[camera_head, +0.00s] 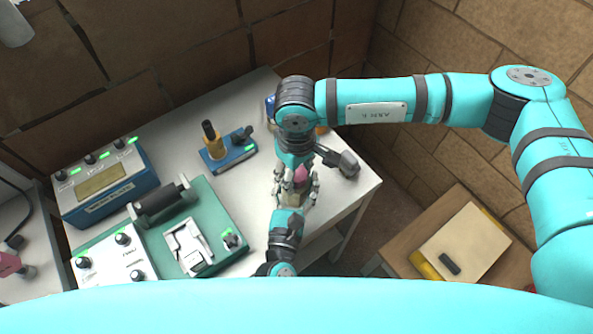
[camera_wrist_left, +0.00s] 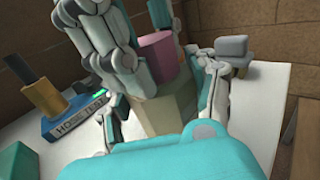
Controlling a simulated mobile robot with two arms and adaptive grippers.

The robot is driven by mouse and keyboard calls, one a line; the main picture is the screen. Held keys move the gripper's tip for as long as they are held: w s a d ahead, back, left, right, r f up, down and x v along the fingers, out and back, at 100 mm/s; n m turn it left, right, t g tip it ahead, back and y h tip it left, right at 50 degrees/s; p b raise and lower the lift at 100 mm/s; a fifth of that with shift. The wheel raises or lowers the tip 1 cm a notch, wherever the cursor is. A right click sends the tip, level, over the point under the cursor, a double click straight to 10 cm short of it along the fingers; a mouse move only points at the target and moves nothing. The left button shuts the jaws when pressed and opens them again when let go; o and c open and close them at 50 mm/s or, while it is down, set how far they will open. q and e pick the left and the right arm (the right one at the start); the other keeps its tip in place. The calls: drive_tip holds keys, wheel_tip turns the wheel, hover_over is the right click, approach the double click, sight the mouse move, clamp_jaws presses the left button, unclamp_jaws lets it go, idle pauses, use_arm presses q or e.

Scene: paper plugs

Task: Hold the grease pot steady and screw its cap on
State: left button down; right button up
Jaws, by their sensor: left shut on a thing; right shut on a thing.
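The grease pot (camera_wrist_left: 172,112) is a pale beige-green faceted body, upright in the left wrist view. My left gripper (camera_head: 292,198) is shut on it from the near side, a finger on each side. The pink round cap (camera_wrist_left: 158,58) is directly above the pot and appears to meet its top; whether the threads engage cannot be told. The cap also shows as a small pink patch in the head view (camera_head: 300,175). My right gripper (camera_head: 297,181) comes down from above, shut on the cap. Its fingers hide part of the cap and pot.
The white table (camera_head: 245,195) carries a blue block with a yellow-brown post (camera_head: 213,147) to the left. A grey-headed object (camera_head: 342,163) stands close on the right. A green board (camera_head: 215,210) and a blue control box (camera_head: 105,185) lie further left.

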drive_tip(key=o, duration=1.3)
drive_tip(key=shift+r, duration=2.25)
drive_tip(key=shift+c, duration=0.3)
wheel_tip(320, 180, up, 4)
drive_tip(key=n, duration=0.3)
drive_tip(key=shift+f, duration=0.25)
drive_tip(key=shift+f, duration=0.1)
